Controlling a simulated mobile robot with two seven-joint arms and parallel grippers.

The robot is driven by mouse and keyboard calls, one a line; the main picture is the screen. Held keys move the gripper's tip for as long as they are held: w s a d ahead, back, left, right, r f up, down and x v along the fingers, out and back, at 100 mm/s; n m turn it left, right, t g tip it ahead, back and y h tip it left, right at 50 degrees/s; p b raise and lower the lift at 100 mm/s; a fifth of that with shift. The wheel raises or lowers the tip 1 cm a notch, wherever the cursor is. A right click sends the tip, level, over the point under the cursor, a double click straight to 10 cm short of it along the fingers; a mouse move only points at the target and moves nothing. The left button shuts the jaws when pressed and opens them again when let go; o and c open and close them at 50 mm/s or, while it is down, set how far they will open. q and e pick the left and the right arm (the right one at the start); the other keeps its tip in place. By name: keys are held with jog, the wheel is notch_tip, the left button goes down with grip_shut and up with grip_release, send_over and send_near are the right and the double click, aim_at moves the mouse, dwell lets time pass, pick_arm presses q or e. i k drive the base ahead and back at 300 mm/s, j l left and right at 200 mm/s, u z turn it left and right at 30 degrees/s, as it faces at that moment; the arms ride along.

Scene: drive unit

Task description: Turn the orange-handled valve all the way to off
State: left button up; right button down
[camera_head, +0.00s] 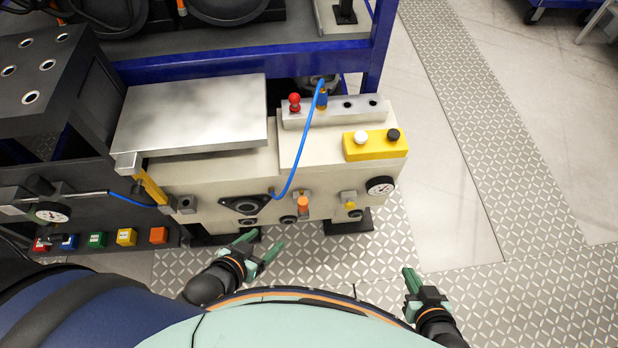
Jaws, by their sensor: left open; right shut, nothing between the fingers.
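The drive unit (225,204) is a cream box with a row of fittings on its front face. The orange-handled valve (303,203) is on that face, right of centre; its handle's exact turn position is hard to tell from above. A similar valve with a yellow handle (349,204) is to its right. My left gripper (264,242) is open and empty, in front of the unit, below and left of the orange handle and apart from it. My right gripper (410,273) is shut and empty, in front of the unit's right end, away from both valves.
A pressure gauge (380,186) is at the unit's right front corner. A blue hose (301,150) loops from the top block to the front face. A yellow box (375,147) with white and black buttons sits on top. Open floor (500,285) is at right.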

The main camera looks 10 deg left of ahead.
aim_at(303, 202)
jog(key=z, duration=1.85)
jog(key=k+j+z, duration=0.15)
jog(key=j, duration=0.2)
jog(key=k+j+z, duration=0.2)
jog(key=k+j, duration=0.45)
jog(key=j, duration=0.25)
